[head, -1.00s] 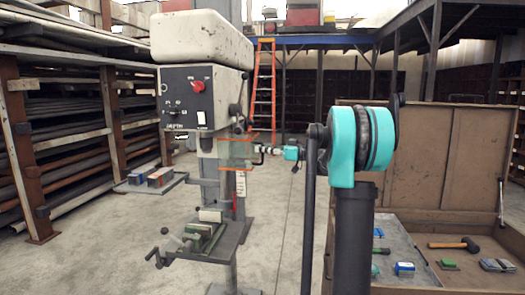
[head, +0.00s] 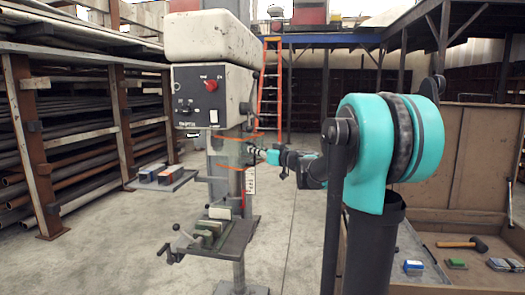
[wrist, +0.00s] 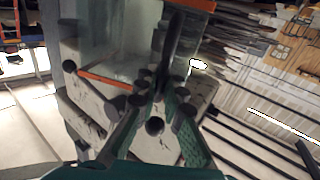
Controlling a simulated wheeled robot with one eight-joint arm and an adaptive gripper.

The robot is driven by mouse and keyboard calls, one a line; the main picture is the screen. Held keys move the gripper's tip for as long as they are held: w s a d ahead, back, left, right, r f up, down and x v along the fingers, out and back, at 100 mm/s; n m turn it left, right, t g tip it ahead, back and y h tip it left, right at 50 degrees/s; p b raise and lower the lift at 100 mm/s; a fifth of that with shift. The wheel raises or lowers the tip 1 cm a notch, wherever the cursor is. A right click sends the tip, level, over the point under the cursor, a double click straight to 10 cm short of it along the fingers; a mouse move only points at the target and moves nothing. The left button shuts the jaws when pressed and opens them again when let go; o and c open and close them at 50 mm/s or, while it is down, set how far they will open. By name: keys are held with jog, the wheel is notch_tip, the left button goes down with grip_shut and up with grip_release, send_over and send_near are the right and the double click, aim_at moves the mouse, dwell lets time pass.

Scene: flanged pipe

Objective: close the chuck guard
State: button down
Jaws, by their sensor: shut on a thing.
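The drill press (head: 214,95) has a clear chuck guard (head: 230,152) with orange upper and lower edges, below its head. In the head view my gripper (head: 254,152) is at the right side of the guard, small and partly hard to make out. In the wrist view the guard's orange edges and clear pane (wrist: 115,45) lie just ahead of my gripper (wrist: 157,100). Its green-padded fingers are closed around a dark upright bar (wrist: 173,42) that appears to be the guard's handle. The chuck behind the pane is hard to see.
A vise (head: 208,232) stands on the press table below the guard. A small tray with boxes (head: 162,176) is left of the press. A pipe rack (head: 80,130) stands at the left, and a wooden crate with tools (head: 460,205) at the right. Floor between is open.

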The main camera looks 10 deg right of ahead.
jog(key=a+m+t+h, duration=0.2)
jog(key=a+m+h, duration=0.15)
jog(key=a, duration=0.85)
jog(key=w+a+m+t+h, duration=0.1)
jog(key=w+a+h, duration=0.2)
jog(key=w+a, duration=0.6)
jog(key=shift+a, duration=1.45)
jog(key=c, duration=1.7)
grip_release()
jog(key=shift+o, duration=0.4)
jog(key=v, duration=1.2)
jog(key=shift+f, duration=0.15)
